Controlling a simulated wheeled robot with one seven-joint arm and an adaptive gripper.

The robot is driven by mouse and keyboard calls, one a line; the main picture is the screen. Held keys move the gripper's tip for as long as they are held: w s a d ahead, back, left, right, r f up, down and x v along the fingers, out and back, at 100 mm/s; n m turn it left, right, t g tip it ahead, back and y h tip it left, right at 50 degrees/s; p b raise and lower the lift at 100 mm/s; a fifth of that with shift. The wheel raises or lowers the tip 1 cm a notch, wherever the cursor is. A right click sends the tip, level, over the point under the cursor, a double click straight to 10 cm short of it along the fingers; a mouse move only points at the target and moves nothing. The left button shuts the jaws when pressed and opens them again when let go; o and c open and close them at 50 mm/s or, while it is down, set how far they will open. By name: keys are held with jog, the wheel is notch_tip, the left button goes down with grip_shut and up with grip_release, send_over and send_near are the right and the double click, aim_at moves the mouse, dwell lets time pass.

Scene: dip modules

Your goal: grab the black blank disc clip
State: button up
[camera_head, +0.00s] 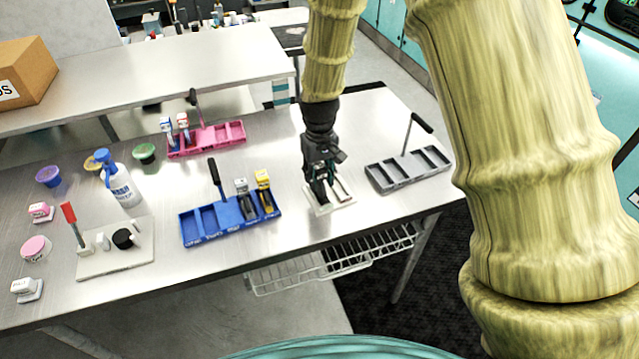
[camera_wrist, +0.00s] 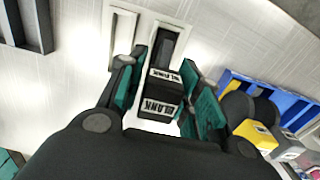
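The black disc clip labelled "BLANK" (camera_wrist: 160,102) sits between the two teal-padded fingers of my gripper (camera_wrist: 163,85) in the wrist view. The fingers stand on both sides of it and look open, with only narrow gaps; contact is hard to judge. The clip's dark body runs into a slot of a pale two-slot holder (camera_wrist: 120,35). In the head view my gripper (camera_head: 322,190) points down over this holder (camera_head: 343,198), and it largely hides the clip.
A blue rack (camera_head: 200,222) with grey and yellow clips stands left of the holder. An empty grey rack (camera_head: 408,170) stands right. A pink rack (camera_head: 215,138) is behind. A white board (camera_head: 115,262), bottle (camera_head: 122,187) and small tubs are further left.

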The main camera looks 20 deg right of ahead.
aim_at(320, 184)
jog(key=shift+f+p, duration=0.7)
jog(key=shift+f, duration=1)
grip_shut()
